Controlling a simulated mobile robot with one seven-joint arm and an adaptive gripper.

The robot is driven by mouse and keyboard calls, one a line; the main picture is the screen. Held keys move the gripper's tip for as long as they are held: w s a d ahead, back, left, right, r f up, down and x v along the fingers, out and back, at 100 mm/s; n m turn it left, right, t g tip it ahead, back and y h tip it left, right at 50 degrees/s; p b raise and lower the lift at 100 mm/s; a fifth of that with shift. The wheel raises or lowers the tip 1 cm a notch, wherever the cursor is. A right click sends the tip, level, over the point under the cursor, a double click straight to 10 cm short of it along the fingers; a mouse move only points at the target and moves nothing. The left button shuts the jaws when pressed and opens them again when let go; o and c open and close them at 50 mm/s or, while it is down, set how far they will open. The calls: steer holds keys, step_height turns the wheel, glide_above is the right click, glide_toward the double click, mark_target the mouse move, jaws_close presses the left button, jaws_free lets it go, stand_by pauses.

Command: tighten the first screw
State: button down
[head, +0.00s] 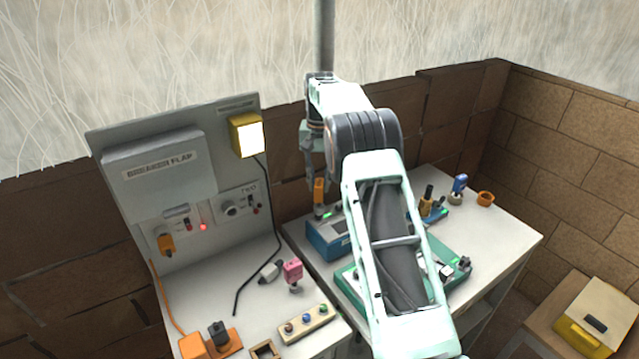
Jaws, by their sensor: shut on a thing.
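My gripper (316,172) points down above the left part of the right-hand table. It is shut on an orange-handled tool (319,192), which looks like a screwdriver and hangs about upright. The tool's grey lower end is at the top of a blue box (325,240), close to a small green light (327,214). I cannot tell whether it touches the box. The first screw is too small or hidden to make out. My arm covers the right part of the blue box and the middle of the table.
A green tray (350,283) lies partly behind my arm. A blue-topped tool (460,183) and an orange cup (486,198) stand at the back right. On the left, a panel with a breaker flap (160,170) rises above a bench with a pink plug (292,271) and a button strip (306,325).

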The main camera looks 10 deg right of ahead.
steer(key=shift+r, duration=2.35)
steer(key=shift+s, duration=0.1)
